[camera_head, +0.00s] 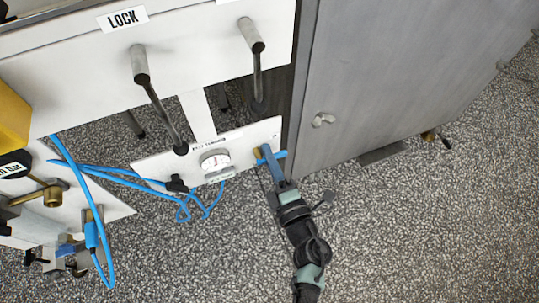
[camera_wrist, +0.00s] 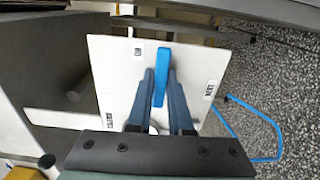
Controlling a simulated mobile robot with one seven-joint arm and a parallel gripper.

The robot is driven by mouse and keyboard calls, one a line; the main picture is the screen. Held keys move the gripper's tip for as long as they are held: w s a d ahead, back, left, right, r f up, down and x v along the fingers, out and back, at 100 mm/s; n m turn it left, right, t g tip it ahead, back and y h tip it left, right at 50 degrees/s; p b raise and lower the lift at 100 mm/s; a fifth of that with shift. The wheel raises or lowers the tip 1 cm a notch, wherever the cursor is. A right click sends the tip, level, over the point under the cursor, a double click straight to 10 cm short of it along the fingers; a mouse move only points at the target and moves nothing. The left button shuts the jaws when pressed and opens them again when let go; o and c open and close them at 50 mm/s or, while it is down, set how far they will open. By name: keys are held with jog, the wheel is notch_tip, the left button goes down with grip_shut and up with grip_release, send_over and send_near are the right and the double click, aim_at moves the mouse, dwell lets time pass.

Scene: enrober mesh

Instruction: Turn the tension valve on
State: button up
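The tension valve has a bright blue lever (camera_head: 280,154) at the right end of a small white panel (camera_head: 150,167). My gripper (camera_head: 267,154) reaches this lever from below in the head view. In the wrist view the lever (camera_wrist: 163,60) runs upright between my two blue-grey fingers (camera_wrist: 160,75) and sticks out past their tips. The fingers lie close on both sides of it; whether they touch it cannot be told. Small labels sit on the panel beside the lever's upper end (camera_wrist: 137,52) and at the right edge (camera_wrist: 210,90), too small to read surely.
A round gauge (camera_head: 215,161) sits on the panel left of the lever. Blue tubing (camera_head: 185,207) hangs below it. A panel marked LOCK (camera_head: 123,18) with two metal handles stands above. A grey cabinet (camera_head: 400,70) closes the right. Speckled floor (camera_head: 420,220) is clear.

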jog(key=o, duration=0.4)
jog(key=p+v, duration=0.2)
jog(key=v, duration=1.1)
